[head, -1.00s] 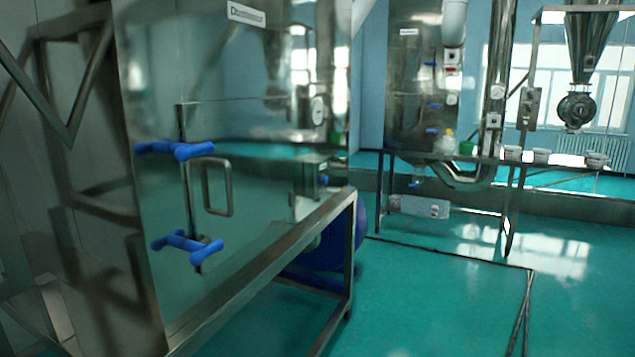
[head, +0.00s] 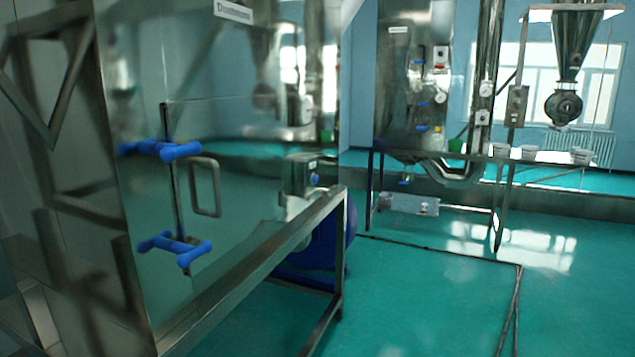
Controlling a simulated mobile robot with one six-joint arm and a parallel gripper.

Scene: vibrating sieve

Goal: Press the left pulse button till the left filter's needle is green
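My gripper is not in view. The left pulse button and the left filter's needle cannot be made out. A steel cabinet (head: 245,130) with a door handle and blue latches fills the left side up close. Another steel machine (head: 402,95) stands farther back, right of centre, with small blue latches and a small white-and-red box (head: 441,57) on its right side.
The cabinet's steel frame (head: 330,208) and a blue rounded body (head: 318,255) stand close at centre-left. White bowls (head: 528,152) stand on a far shelf. The green floor (head: 420,290) at right is largely open, with a dark line across it.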

